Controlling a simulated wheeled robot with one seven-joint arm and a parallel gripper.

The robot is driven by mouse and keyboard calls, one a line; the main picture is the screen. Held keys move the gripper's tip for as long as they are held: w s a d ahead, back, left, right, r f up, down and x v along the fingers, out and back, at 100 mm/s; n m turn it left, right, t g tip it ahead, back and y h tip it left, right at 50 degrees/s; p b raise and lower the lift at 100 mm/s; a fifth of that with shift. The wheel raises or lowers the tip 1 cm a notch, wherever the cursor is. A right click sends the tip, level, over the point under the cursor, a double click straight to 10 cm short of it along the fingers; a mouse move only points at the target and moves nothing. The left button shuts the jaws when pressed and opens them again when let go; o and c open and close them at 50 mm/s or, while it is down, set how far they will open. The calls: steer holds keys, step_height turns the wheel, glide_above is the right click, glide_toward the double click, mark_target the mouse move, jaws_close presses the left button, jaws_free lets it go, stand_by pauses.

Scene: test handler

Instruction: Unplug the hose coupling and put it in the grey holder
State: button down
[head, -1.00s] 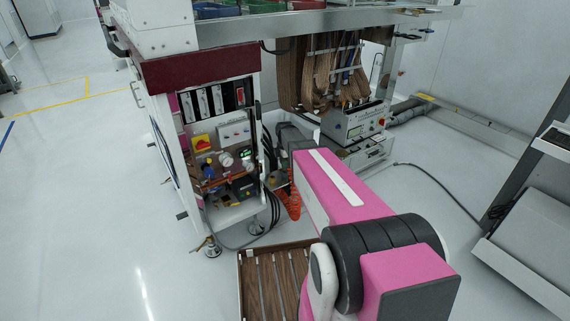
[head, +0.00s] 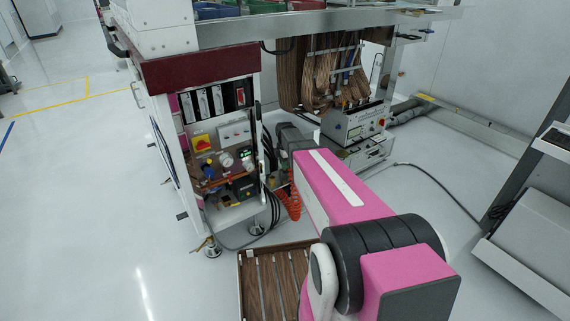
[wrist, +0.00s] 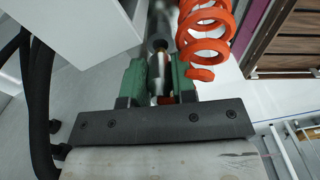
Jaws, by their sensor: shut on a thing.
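In the wrist view, my gripper (wrist: 160,75) has its two green fingers closed on a shiny metal hose coupling (wrist: 157,86), which stands between them. An orange coiled hose (wrist: 205,38) runs beside the right finger, and its lower end lies close to that finger. A grey metal cylinder shows just beyond the fingertips; I cannot tell whether the coupling is joined to it. In the head view, the orange hose (head: 293,203) hangs beside the cabinet, and my arm hides the fingers and the coupling. I cannot clearly make out the grey holder.
The open cabinet (head: 224,125), with gauges and switches, stands left of my arm. Black cables (wrist: 38,105) hang close left of my gripper. A brown slatted crate (head: 280,248) lies on the floor below. A grey instrument box (head: 355,123) stands behind. Floor at left is clear.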

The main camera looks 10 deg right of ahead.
steer(key=shift+f, duration=1.35)
steer(key=c, duration=0.8)
jaws_free()
steer(key=shift+c, duration=0.2)
step_height(320, 180, up, 11)
steer(key=shift+f, duration=0.1)
stand_by(0.3)
steer(key=s+f+m, duration=0.3)
steer(key=s+m, duration=1.6)
steer(key=s, duration=0.4)
steer(key=shift+s+a+m, duration=0.15)
steer(key=shift+s+m, duration=0.15)
steer(key=shift+s, duration=0.1)
